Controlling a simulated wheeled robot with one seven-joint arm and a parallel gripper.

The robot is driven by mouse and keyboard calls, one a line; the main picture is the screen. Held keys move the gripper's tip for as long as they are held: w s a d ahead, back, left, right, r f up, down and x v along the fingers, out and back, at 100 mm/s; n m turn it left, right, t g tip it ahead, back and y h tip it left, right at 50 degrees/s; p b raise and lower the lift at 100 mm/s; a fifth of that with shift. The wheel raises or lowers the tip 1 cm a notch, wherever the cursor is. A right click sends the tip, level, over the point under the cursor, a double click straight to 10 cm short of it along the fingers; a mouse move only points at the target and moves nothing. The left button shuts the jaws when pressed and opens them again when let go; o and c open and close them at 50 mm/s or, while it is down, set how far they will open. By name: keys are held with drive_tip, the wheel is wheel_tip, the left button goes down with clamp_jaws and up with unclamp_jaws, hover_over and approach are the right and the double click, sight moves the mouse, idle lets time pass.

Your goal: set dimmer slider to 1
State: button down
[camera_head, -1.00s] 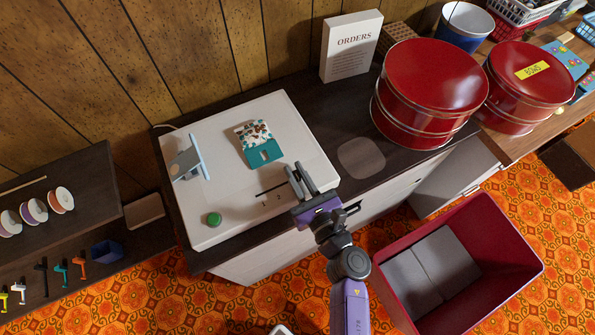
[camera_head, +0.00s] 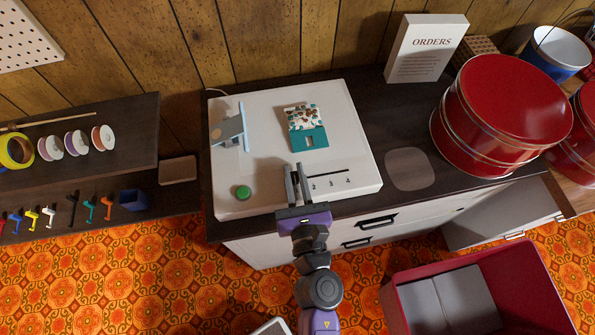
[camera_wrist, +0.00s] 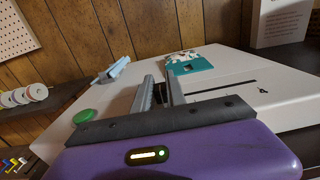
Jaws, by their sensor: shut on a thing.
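The dimmer slider's dark slot (camera_head: 332,173) runs across the front right of a white panel (camera_head: 260,200); the marks 2, 3 and 4 show below it. My gripper (camera_head: 294,173) stands over the slot's left end, left of the mark 2, where its fingers hide the mark 1.
A green button (camera_head: 243,192) sits left of my gripper. A grey-blue bracket (camera_head: 229,130) stands at the back left. Red tins (camera_head: 500,120) and a red bin (camera_head: 400,305) are to the right.

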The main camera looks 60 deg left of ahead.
drive_tip(key=c, duration=1.4)
unclamp_jaws()
drive_tip(key=shift+s+a, duration=0.15)
drive_tip(key=shift+s, duration=0.2)
drive_tip(key=shift+o, duration=0.2)
drive_tip(key=shift+w, duration=0.1)
drive_tip(key=shift+s+d+f, duration=0.1)
drive_tip(key=shift+s+d, duration=0.1)
drive_tip(key=shift+d, duration=0.4)
drive_tip(key=b+v, duration=0.1)
drive_tip(key=v, duration=0.5)
drive_tip(key=shift+s+d, duration=0.2)
drive_tip(key=shift+d, duration=0.1)
